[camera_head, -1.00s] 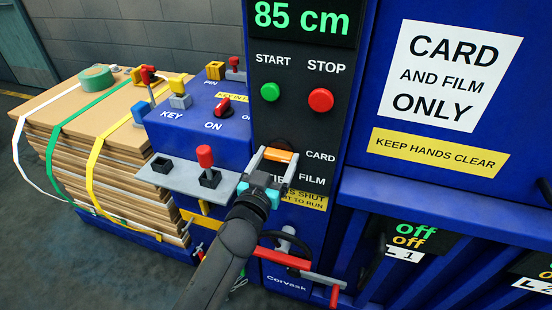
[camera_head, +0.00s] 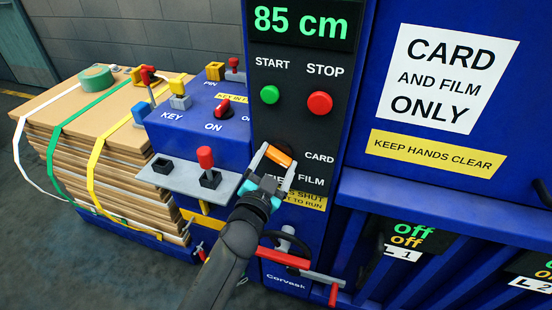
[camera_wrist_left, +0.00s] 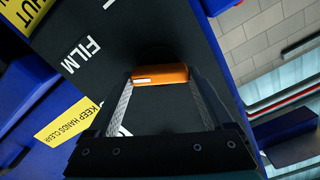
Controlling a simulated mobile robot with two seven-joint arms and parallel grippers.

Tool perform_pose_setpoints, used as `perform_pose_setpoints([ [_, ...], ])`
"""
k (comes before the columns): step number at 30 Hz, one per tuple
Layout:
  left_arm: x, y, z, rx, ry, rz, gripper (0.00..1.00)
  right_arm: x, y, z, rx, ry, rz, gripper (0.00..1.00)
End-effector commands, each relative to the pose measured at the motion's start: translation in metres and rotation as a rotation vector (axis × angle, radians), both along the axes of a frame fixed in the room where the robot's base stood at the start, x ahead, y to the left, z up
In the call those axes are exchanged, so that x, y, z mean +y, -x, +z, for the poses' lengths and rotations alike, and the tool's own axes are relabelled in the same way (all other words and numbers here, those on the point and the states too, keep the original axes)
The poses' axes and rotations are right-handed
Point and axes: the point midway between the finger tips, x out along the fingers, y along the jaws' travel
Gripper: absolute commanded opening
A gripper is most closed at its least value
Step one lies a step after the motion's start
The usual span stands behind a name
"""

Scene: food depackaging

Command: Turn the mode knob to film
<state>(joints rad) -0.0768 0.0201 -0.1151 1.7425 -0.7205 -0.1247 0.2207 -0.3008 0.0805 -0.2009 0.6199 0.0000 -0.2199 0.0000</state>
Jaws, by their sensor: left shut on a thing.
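The mode knob (camera_head: 278,155) is an orange bar on the black panel, next to the words CARD and FILM. It lies tilted, its right end lower, in the head view. My left gripper (camera_head: 278,160) is shut on the knob, one finger at each end. In the left wrist view the orange knob (camera_wrist_left: 160,74) lies between the two fingertips, with the FILM label (camera_wrist_left: 81,55) to its left. The gripper hides part of the panel's lower lettering. My right gripper is not in view.
Above the knob are a green START button (camera_head: 270,94) and a red STOP button (camera_head: 319,103). A red-topped lever (camera_head: 205,157) stands on a grey shelf at the left. A red handle (camera_head: 285,257) is below my gripper. Strapped cardboard (camera_head: 100,150) is stacked far left.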

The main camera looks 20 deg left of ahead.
Motion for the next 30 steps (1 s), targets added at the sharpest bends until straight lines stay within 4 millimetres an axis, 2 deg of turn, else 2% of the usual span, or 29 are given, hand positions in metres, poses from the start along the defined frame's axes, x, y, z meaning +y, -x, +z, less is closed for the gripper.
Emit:
perform_pose_setpoints([
  [13,-0.0009,0.0002,-0.0008,-0.008,-0.241,0.000,0.29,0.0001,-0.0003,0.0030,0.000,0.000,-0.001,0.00],
  [30,-0.0011,0.0001,-0.0009,-0.010,-0.279,0.000,0.29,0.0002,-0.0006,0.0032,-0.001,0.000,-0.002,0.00],
])
